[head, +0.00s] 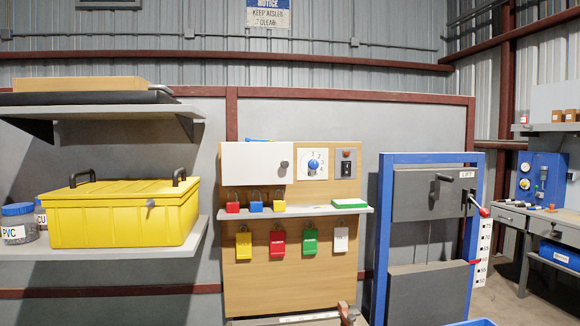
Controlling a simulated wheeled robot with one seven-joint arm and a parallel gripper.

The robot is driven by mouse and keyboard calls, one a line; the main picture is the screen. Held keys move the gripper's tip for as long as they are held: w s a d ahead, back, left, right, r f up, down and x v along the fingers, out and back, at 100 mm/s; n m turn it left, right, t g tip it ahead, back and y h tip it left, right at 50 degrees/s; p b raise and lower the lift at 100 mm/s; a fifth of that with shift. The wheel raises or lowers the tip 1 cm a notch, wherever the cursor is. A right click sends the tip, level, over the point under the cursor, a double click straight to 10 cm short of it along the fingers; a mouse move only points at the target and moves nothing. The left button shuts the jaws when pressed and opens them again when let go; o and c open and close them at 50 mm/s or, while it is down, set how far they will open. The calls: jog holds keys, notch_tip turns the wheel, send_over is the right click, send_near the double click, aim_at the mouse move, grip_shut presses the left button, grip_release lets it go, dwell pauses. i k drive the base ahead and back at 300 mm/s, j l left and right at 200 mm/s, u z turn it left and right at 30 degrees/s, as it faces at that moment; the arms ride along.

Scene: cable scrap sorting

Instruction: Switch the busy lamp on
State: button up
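A small grey switch plate (346,164) is fixed at the upper right of the wooden board (290,245). It carries a small reddish lamp (347,154) at its top and a dark switch (346,169) below it. The lamp looks dull, and the switch's position is too small to tell. No label on the plate can be read. My gripper is not in the head view.
Left of the plate are a numbered dial (313,165) and a white door (257,163) with a knob. A grey shelf (310,211) below holds padlocks and a green-white block (348,203). A blue lift frame (384,240) stands right; a yellow box (122,220) sits left.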

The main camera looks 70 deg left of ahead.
aim_at(346, 169)
jog(key=u, duration=2.15)
jog(key=i+j+z, duration=0.25)
jog(key=i+j, duration=0.25)
jog(key=j, duration=0.15)
